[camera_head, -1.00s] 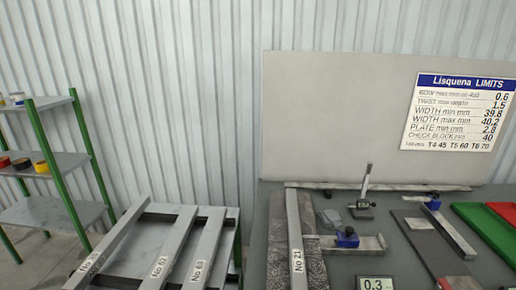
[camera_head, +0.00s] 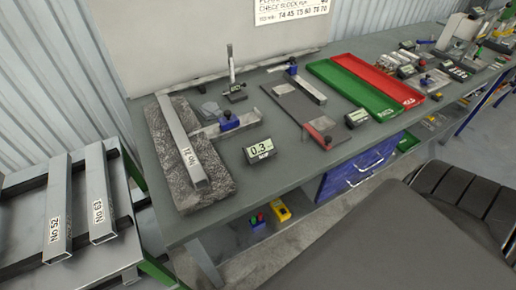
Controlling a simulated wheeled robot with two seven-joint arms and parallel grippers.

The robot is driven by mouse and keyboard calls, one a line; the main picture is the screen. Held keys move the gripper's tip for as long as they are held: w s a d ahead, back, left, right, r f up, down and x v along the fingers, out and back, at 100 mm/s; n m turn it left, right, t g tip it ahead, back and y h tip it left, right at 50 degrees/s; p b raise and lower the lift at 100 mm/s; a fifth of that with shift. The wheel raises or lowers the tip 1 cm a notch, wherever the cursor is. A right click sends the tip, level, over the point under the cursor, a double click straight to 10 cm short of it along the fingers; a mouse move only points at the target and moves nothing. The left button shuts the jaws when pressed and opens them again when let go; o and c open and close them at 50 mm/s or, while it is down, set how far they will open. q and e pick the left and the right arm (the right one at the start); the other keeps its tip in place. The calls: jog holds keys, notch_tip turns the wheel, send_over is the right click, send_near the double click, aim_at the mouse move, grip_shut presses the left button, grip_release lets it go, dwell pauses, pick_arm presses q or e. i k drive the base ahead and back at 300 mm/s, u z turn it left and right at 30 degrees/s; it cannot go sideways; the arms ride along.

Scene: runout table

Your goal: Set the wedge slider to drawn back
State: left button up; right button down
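A steel bar with a blue slider block (camera_head: 229,121) lies on the grey table, reaching right from the tube No 21 (camera_head: 181,142). The tube rests on a mottled stone plate (camera_head: 215,182). A second blue block (camera_head: 292,68) sits at the far end of another bar (camera_head: 308,87) further right. I cannot tell from this view which block is the wedge slider or how far either is drawn. A small display reading 0.3 (camera_head: 259,150) stands in front of the first bar. Neither of my grippers is in view.
An upright gauge (camera_head: 234,85) stands behind the first bar. Green (camera_head: 350,88) and red (camera_head: 378,80) trays lie to the right, with several small items beyond. A rack with tubes (camera_head: 98,195) stands left. The table's front edge (camera_head: 290,183) has bare room along it.

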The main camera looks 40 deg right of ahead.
aim_at(230, 120)
jog(key=z, duration=2.7)
jog(key=k, duration=0.65)
jog(key=u, duration=2.55)
